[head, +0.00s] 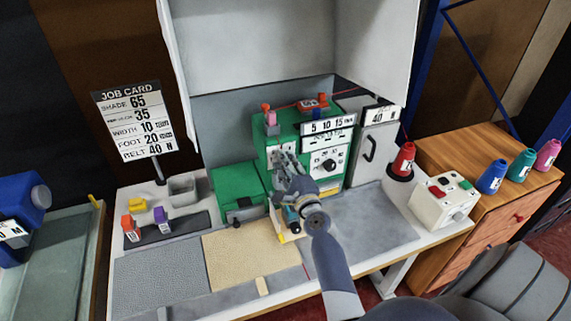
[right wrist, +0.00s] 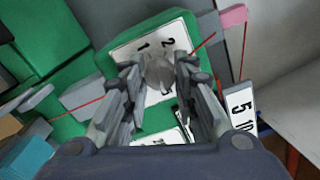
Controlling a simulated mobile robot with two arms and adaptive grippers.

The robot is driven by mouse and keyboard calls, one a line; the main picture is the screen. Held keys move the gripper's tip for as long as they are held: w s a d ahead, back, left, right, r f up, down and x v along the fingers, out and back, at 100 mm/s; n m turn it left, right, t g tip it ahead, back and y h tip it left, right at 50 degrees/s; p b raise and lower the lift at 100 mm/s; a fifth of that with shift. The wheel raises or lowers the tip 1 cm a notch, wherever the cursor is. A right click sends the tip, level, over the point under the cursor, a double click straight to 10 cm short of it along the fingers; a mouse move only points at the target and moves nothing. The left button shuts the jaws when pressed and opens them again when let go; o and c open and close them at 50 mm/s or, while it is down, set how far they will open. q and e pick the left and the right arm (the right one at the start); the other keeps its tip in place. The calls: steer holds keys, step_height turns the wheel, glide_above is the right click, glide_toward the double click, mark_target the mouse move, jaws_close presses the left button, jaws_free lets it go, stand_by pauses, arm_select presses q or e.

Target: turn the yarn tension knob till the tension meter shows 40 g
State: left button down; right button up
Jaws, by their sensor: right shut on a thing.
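My right gripper (head: 284,163) reaches the left front of the green machine (head: 258,134). In the right wrist view its fingers (right wrist: 160,78) are shut on a grey knob (right wrist: 159,72), which I take for the yarn tension knob. The knob stands on a white dial plate (right wrist: 174,34) with figures 1 and 2 showing; the gripper hides the rest. In the head view the dial plate (head: 275,156) is partly covered by the gripper. A scale marked 5 10 15 (head: 327,125) is on the machine. I cannot make out a gram reading. My left gripper is not in view.
A second black knob (head: 328,166) is right of my gripper. A grey unit reading 40 N (head: 380,115) stands beside the machine. A red cone (head: 403,158) and a white button box (head: 441,201) are at the right. A job card (head: 131,119) stands at left.

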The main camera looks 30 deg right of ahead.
stand_by(0.3)
steer(key=o, duration=1)
steer(key=shift+o, duration=0.2)
steer(key=v, duration=1.2)
steer(key=shift+d, duration=0.1)
